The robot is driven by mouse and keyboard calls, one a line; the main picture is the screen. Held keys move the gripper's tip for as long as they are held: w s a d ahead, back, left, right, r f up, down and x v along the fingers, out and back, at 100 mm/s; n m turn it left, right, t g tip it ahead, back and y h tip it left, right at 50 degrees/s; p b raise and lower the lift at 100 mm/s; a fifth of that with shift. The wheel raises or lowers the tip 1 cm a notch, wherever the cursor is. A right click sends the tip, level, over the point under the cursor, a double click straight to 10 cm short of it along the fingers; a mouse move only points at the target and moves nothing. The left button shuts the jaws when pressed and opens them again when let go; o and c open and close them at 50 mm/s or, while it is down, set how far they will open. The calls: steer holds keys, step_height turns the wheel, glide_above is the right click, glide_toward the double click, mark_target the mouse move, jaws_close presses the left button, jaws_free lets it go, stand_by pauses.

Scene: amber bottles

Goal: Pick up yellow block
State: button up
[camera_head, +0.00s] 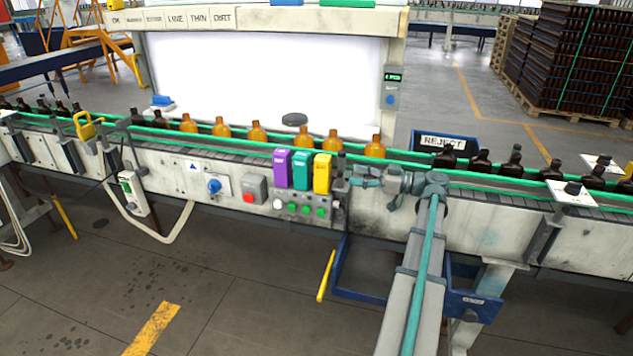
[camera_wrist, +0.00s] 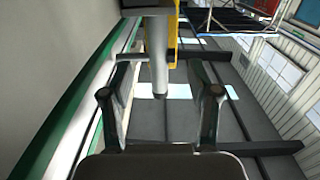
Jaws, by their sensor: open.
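The yellow block (camera_head: 322,174) stands upright at the right end of a row with a teal block (camera_head: 301,172) and a purple block (camera_head: 282,168), on the front of the conveyor. My gripper (camera_head: 354,176) is just to its right, at about its height, pointing left. In the wrist view a yellow strip (camera_wrist: 172,42), likely the block, shows ahead, partly hidden by a grey post (camera_wrist: 158,80). My gripper (camera_wrist: 160,84) is open there, its fingers apart on either side of the post. I cannot tell whether a finger touches anything.
A dark post (camera_head: 341,165) stands between the block and my gripper. Green buttons (camera_head: 305,209) sit below the blocks. Amber bottles (camera_head: 257,132) line the conveyor behind, with a green guide rail (camera_head: 230,137). A blue reject bin (camera_head: 445,143) is behind at right.

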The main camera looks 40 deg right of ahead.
mark_target(330, 170)
steer(key=p+x, duration=0.1)
steer(key=x, duration=0.4)
steer(key=shift+w+a+p, duration=0.3)
steer(key=shift+p, duration=0.05)
steer(key=p+x, duration=0.1)
steer(key=x, duration=0.1)
steer(key=p+x, duration=0.1)
steer(key=x, duration=0.1)
steer(key=shift+w+a+r, duration=0.15)
steer(key=shift+a+r, duration=0.05)
steer(key=shift+r, duration=0.05)
steer(key=shift+w+a+f, duration=0.1)
steer(key=shift+w+a, duration=0.05)
steer(key=shift+w, duration=0.1)
steer(key=c, duration=1)
